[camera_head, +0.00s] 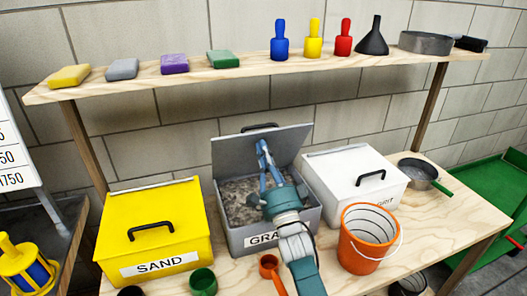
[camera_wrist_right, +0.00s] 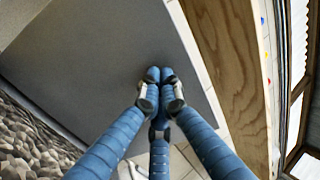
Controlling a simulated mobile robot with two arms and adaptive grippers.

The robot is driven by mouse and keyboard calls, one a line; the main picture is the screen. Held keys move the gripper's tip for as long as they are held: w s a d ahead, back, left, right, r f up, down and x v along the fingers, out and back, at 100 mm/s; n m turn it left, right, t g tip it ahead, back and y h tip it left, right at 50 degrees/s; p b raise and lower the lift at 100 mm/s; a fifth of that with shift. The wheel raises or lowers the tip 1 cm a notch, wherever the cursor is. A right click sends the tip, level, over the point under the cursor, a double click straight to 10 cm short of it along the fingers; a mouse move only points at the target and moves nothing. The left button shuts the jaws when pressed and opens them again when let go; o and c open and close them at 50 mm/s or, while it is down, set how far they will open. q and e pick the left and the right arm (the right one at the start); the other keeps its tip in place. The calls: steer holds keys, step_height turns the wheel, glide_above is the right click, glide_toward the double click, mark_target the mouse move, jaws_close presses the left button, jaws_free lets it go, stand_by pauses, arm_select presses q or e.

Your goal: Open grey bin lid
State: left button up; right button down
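The grey bin (camera_head: 233,240) stands in the middle of the table, with gravel (camera_head: 237,203) inside. Its grey lid (camera_head: 232,152) is raised and tilted back, and its black handle (camera_head: 259,127) shows at the top edge. My right gripper (camera_head: 262,146) is over the bin, at the lid's inner face. In the right wrist view, the fingertips (camera_wrist_right: 160,75) are together with nothing between them. They lie against or very close to the lid (camera_wrist_right: 105,60); exact contact is unclear. My left gripper is in neither view.
A closed yellow SAND bin (camera_head: 180,205) stands on the left. A closed white GRIT bin (camera_head: 350,165) and an orange bucket (camera_head: 358,254) stand on the right. A wooden shelf (camera_head: 250,72) with blocks, bottles and a funnel runs above, behind the lid.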

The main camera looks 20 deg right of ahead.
mark_target(257, 128)
steer(key=w+r+g+p, duration=0.2)
steer(key=w+r+p, duration=0.1)
steer(key=p, duration=0.6)
steer(key=shift+w+a+r, duration=0.1)
steer(key=shift+r, duration=0.2)
steer(key=w+g+p, duration=0.1)
steer(key=w+p, duration=0.1)
steer(key=w+r+g+p, duration=0.1)
steer(key=w+g+p, duration=0.1)
steer(key=p, duration=0.1)
steer(key=shift+w+a+p, duration=0.1)
steer(key=shift+w+p, duration=0.1)
steer(key=shift+p, duration=0.1)
steer(key=shift+w+f, duration=0.2)
steer(key=shift+w, duration=0.15)
steer(key=shift+w+r, duration=0.1)
steer(key=shift+w, duration=0.65)
steer(key=shift+s, duration=0.1)
